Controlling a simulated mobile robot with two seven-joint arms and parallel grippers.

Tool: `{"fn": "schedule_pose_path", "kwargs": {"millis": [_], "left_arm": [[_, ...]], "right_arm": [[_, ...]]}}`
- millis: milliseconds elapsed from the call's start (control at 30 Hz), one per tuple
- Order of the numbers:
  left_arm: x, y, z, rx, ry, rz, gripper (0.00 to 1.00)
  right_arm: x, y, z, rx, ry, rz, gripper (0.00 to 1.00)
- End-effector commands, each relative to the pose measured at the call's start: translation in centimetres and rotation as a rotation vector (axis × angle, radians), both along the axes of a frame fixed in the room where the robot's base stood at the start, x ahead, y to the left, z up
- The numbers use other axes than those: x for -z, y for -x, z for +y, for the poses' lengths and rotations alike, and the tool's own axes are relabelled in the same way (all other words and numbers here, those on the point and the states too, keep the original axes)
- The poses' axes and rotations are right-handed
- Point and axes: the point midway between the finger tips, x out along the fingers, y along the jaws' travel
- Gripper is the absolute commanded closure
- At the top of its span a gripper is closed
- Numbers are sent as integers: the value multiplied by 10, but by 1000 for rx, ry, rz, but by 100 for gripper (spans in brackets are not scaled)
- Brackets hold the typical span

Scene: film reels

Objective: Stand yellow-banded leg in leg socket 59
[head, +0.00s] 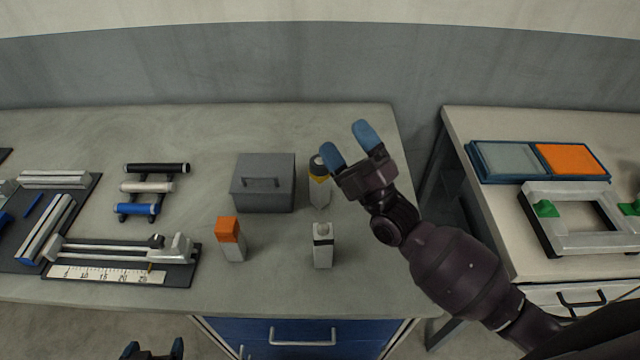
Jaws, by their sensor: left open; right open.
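The yellow-banded leg (319,192) stands upright on the left table, right of a grey box. It has a dark upper part, a yellow band and a pale lower part. My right gripper (349,143) is open and empty, its blue fingertips beside and above the leg's top; I cannot tell whether they touch it. My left gripper (153,349) is open and empty at the bottom edge, in front of the table, mostly cut off. No socket marked 59 can be made out.
A rack of rollers (151,188) and a ruler fixture (110,275) lie left. Right table holds a blue tray (480,162) and white frame (572,243).

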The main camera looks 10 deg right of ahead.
Motion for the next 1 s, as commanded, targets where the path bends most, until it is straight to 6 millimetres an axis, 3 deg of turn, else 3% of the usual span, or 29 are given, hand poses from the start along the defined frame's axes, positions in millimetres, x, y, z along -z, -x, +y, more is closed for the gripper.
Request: {"fn": "schedule_pose_path", "kwargs": {"millis": [467, 1000], "left_arm": [[-1, 3, 0, -1, 0, 11, 19], [-2, 6, 1, -3, 0, 18, 19]], "right_arm": [[13, 0, 19, 125, 473, -233, 18], [53, -18, 20, 297, 1028, -412, 18]]}}
